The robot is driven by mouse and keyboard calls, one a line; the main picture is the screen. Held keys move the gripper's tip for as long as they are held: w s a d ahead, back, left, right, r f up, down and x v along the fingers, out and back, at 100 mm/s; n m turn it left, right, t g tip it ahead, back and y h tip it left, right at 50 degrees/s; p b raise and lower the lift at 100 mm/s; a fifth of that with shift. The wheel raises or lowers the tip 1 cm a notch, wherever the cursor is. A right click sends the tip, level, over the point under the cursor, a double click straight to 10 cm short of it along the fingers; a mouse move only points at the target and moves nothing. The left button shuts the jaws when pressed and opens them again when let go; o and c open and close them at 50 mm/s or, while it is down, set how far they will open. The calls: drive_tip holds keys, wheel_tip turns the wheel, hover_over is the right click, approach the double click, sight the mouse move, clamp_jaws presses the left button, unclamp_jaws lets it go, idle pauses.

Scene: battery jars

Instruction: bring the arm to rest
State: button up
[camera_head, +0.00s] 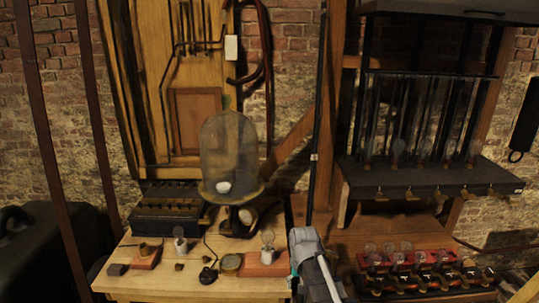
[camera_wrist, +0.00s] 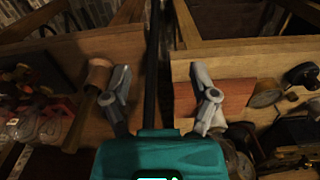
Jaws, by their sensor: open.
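My gripper (camera_wrist: 160,70) is open in the wrist view, its two grey fingers spread apart with nothing between them. Beyond the fingers are a dark gap and a black upright rod (camera_wrist: 152,60). In the head view my grey arm (camera_head: 313,262) rises from the bottom edge, at the right end of the wooden bench (camera_head: 190,285). The fingertips cannot be made out clearly there. No thing is held.
The bench carries a glass bell jar (camera_head: 228,145), a bulb on a reddish block (camera_head: 266,258) and a round brass-rimmed dial (camera_head: 231,264). To the right are a dark shelf (camera_head: 430,180) with glass tubes and a row of bulbs (camera_head: 420,257). A wooden mallet-like thing (camera_wrist: 97,75) lies beside the left finger.

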drive_tip(key=s+d, duration=0.7)
drive_tip(key=shift+s+n, duration=0.3)
drive_tip(key=shift+s, duration=0.05)
